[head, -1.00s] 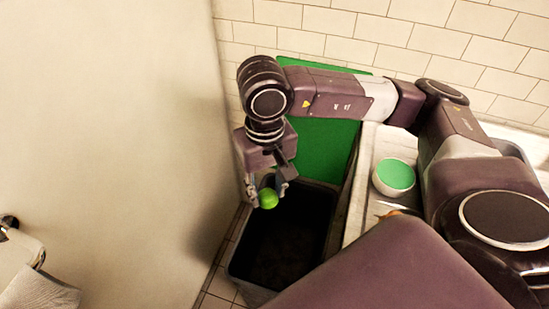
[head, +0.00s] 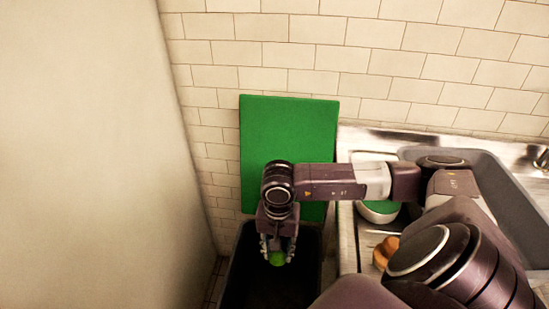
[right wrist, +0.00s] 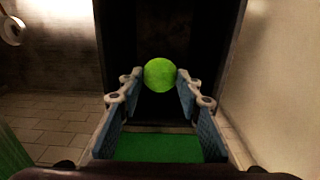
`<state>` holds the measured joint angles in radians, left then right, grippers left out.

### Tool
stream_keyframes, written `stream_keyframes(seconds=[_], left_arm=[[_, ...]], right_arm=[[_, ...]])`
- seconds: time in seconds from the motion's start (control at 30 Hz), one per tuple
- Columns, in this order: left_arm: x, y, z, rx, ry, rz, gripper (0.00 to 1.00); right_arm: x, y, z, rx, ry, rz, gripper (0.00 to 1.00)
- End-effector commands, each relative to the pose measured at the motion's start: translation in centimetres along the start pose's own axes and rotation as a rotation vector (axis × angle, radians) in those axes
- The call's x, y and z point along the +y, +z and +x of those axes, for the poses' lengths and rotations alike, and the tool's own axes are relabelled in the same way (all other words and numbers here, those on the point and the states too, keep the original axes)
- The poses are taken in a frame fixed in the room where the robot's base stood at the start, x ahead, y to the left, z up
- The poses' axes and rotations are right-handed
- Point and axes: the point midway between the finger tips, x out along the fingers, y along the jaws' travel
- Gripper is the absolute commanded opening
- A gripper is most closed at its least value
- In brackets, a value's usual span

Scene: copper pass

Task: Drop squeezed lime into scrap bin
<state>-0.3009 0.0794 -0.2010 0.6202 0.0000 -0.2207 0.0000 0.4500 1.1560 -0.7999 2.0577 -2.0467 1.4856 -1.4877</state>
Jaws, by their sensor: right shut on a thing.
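The green lime (head: 278,258) is held between the fingertips of my right gripper (head: 277,250), which is shut on it and points down. In the right wrist view the round lime (right wrist: 160,75) sits between both fingers, with the dark bin behind it. The gripper and lime are over the bin's opening. The bin's bottom is dark and unclear. My left gripper is not in view.
A metal counter with a grey sink (head: 500,185) is to the right of the bin. A white bowl with green contents (head: 378,212) and a brown object (head: 384,250) lie on it, partly hidden by my right arm. A pale wall (head: 90,150) closes the left side.

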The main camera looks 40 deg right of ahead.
Motion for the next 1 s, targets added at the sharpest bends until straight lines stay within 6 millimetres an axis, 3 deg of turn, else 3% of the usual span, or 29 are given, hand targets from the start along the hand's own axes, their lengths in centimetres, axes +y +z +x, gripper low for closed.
stream_keyframes(seconds=[0.4, 0.73, 0.77, 0.8, 0.9, 1.0], left_arm=[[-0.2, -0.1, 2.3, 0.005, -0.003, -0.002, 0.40], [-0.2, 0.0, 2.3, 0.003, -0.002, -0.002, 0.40], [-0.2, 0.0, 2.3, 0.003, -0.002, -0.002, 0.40], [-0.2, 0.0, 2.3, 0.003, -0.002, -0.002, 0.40], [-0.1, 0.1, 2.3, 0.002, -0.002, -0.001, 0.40], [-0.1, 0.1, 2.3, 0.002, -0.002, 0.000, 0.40]], right_arm=[[0.0, 0.1, 4.8, -0.002, 0.001, 0.000, 0.20], [0.0, 0.1, 5.1, -0.001, 0.000, -0.002, 0.20], [0.0, 0.1, 5.0, -0.001, 0.000, -0.002, 0.35], [0.0, 0.1, 5.0, -0.001, 0.000, -0.002, 0.40], [0.0, 0.1, 5.0, -0.001, 0.000, -0.002, 0.51], [0.0, 0.1, 5.0, -0.001, 0.001, -0.002, 0.53]])
